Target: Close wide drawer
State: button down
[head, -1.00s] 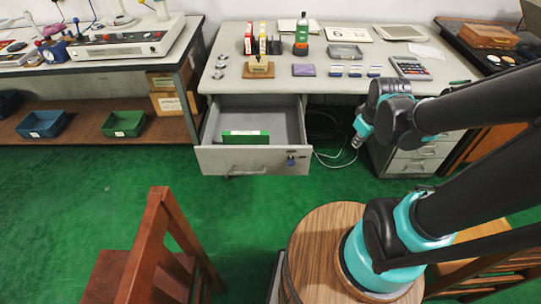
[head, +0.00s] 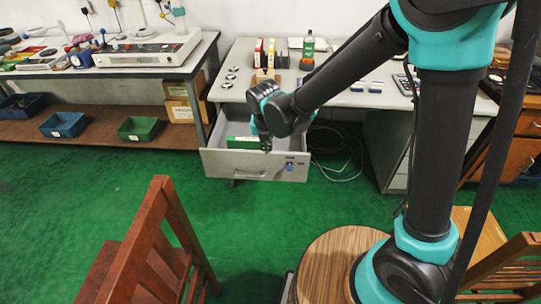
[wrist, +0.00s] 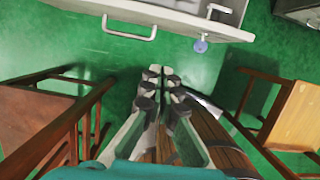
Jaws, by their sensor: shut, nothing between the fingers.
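The wide grey drawer (head: 222,164) stands pulled out below the desk top, with a green box (head: 240,142) lying inside it. Its front has a bar handle (head: 249,174) and a lock with a blue tag (head: 290,166). In the wrist view the drawer front (wrist: 175,22) lies across the top, with its handle (wrist: 130,34) left of centre. My gripper (wrist: 161,74) is shut and empty, its fingertips short of the drawer front in that picture. In the head view my gripper (head: 266,146) overlaps the drawer front; its gap to it cannot be told.
The desk top (head: 345,98) carries boxes, a bottle and small items. A bench (head: 110,72) with blue and green bins stands left. Wooden chairs (head: 165,240) and a round wooden stool (head: 325,265) stand nearer me. Green floor lies clear before the drawer.

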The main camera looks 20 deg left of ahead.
aim_at(268, 157)
jog(key=x, duration=0.3)
jog(key=w+x, duration=0.1)
jog(key=x, duration=0.3)
jog(key=w+x, duration=0.1)
jog(key=x, duration=0.2)
jog(key=shift+w+a, duration=0.5)
jog(key=shift+w, duration=0.45)
jog(key=shift+r, duration=0.1)
